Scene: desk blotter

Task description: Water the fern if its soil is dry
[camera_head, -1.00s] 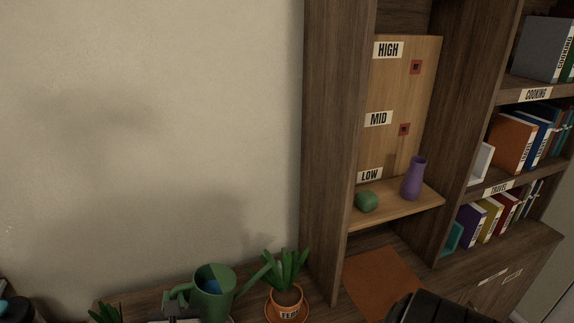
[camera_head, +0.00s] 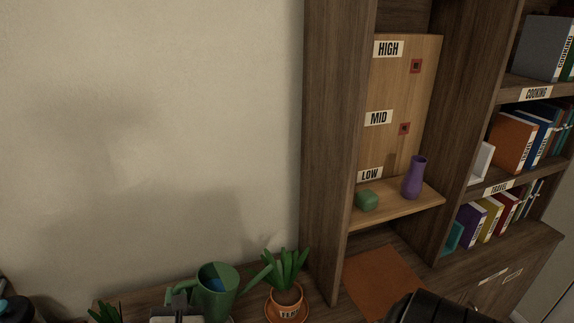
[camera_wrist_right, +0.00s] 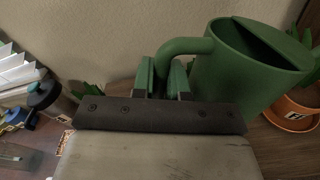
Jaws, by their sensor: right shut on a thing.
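The green watering can (camera_head: 222,300) stands or hangs low at the bottom of the head view, with blue inside its opening. Its spout points right toward the fern. My right gripper (camera_head: 176,310) is shut on its handle; in the right wrist view the fingers (camera_wrist_right: 164,80) pinch the handle, left of the can's body (camera_wrist_right: 240,75). The fern (camera_head: 285,268) sits just right of the can in an orange pot (camera_head: 274,306) labelled FERN. A little brown soil (camera_head: 287,297) shows; its dryness is hard to tell.
A tall wooden shelf upright (camera_head: 333,150) rises close right of the fern. A board marked HIGH, MID and LOW stands over a small shelf with a purple vase (camera_head: 413,180) and a green object (camera_head: 367,201). A brown mat (camera_head: 380,282) lies right of the fern.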

